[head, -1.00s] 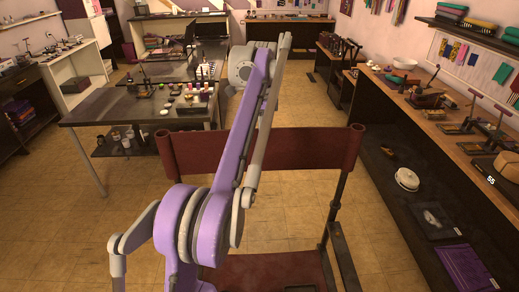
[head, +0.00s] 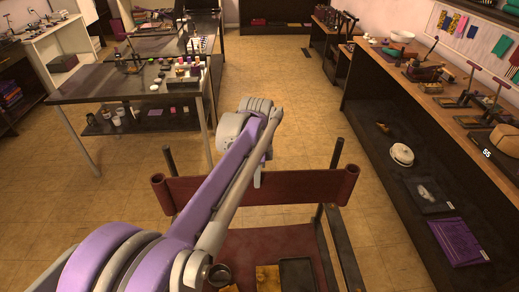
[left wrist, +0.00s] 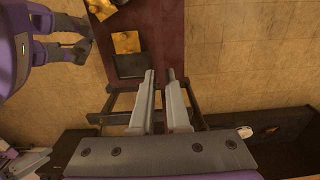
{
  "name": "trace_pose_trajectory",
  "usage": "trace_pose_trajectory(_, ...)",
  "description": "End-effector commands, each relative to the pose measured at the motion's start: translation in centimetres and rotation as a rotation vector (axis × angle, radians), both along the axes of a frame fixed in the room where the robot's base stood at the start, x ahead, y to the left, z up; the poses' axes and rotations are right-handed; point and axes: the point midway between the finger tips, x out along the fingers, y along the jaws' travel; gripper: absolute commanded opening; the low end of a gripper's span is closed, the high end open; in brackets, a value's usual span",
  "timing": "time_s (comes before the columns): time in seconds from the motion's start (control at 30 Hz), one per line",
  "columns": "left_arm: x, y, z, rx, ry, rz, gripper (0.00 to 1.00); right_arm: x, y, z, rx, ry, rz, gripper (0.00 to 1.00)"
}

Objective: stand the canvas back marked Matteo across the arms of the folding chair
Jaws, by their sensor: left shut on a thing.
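The canvas back (head: 290,188) is a dark red strip with a rolled sleeve at each end. It spans the folding chair (head: 327,250) in the head view, and no name is readable on it. Two dark chair posts rise above its top edge, seen beyond it; I cannot tell whether the sleeves touch the frame. My left gripper (head: 257,180) is shut on the canvas near the middle of its top edge, partly hidden by the arm. Its fingers (left wrist: 163,100) show in the left wrist view. My right gripper (left wrist: 82,36) looks open and empty at the upper left there.
A work table (head: 95,82) stands left, a long bench (head: 440,85) right. Floor between is clear.

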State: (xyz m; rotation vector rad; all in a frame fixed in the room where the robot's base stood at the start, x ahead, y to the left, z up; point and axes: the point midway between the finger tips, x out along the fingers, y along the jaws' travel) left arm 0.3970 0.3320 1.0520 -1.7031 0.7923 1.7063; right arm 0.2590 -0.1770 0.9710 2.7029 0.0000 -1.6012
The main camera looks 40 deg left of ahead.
Motion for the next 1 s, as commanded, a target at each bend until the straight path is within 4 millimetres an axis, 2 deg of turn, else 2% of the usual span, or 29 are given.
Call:
trace_pose_trajectory(0.1,-0.7,-0.4,-0.8,0.000,-0.001,-0.002,0.00,-0.1,0.0,-0.2,0.000,0.001,0.000,0.80)
trace_pose_trajectory(0.57,-0.7,-0.4,-1.0,0.001,-0.002,-0.002,0.00,-0.1,0.0,-0.3,0.000,0.003,0.000,0.80)
trace_pose_trajectory(0.77,-0.8,-0.4,-2.2,0.001,-0.001,-0.002,0.00,-0.5,0.0,-1.2,0.000,0.010,0.000,0.80)
trace_pose_trajectory(1.0,-0.8,-0.3,-4.5,0.000,0.000,-0.002,0.00,-1.1,0.0,-2.9,0.000,0.022,0.000,0.80)
